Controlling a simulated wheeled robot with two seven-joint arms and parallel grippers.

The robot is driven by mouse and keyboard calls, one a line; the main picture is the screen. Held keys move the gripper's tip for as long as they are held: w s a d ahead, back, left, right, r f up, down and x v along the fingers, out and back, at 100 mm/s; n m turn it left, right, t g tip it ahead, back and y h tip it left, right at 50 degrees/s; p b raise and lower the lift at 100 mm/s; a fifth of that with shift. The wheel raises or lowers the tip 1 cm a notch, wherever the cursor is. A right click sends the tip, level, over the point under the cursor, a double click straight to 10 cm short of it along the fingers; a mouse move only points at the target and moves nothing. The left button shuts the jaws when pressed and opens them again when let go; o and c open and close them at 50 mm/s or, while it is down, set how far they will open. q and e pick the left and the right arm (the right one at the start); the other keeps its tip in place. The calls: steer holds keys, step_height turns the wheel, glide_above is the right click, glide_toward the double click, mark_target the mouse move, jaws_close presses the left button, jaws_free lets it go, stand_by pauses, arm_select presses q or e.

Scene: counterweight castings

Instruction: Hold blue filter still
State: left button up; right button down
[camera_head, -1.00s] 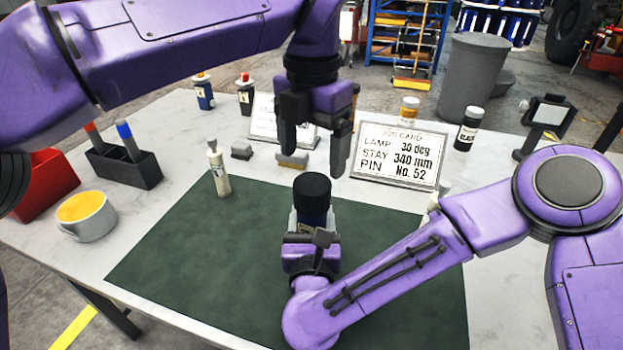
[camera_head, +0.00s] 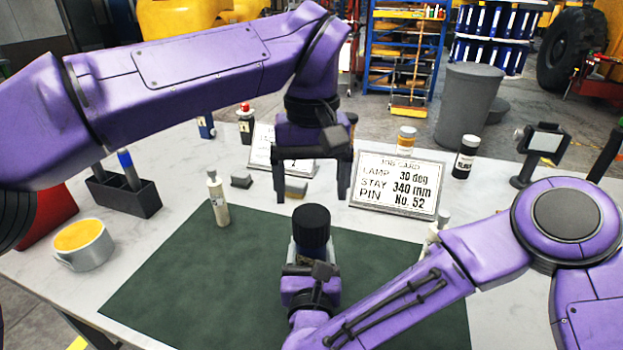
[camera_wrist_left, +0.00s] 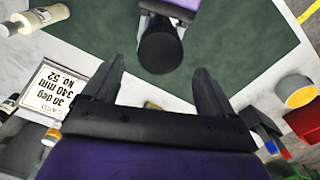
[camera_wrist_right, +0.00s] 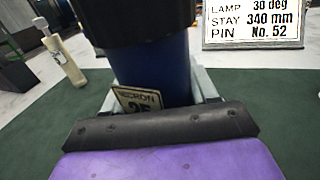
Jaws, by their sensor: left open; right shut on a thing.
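The blue filter (camera_head: 311,250) stands upright on the green mat with its black cap (camera_head: 311,221) on top. In the right wrist view its blue body (camera_wrist_right: 155,75) carries a tag reading "MICRON 25". My right gripper (camera_head: 311,262) is shut on the filter from the near side, low on its body. My left gripper (camera_head: 313,196) is open and empty, pointing down above and behind the filter. In the left wrist view the black cap (camera_wrist_left: 160,50) lies beyond and between the left fingers, apart from them. The filter's base is hidden by my right gripper.
A job card (camera_head: 398,184) stands behind the mat (camera_head: 200,270). A white bottle (camera_head: 218,197) stands left of the filter. A yellow-filled mug (camera_head: 83,246) and a dark pen holder (camera_head: 125,196) are farther left. The mat's left part is clear.

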mark_target(311, 213)
arm_select(q)
step_height(311, 213, down, 7)
steer(key=shift+f, duration=0.2)
steer(key=c, duration=1)
steer(key=n, duration=0.3)
steer(key=shift+c, duration=0.2)
steer(key=n, duration=1.1)
steer(key=shift+n, duration=0.3)
steer(key=n, duration=0.6)
steer(key=shift+r, duration=0.1)
arm_select(e)
steer(key=shift+a+r, duration=0.1)
arm_select(q)
steer(key=n, duration=0.5)
steer(key=shift+n, duration=0.4)
steer(key=n, duration=2.7)
steer(key=shift+w+r+n, duration=0.1)
steer(key=shift+n, duration=0.3)
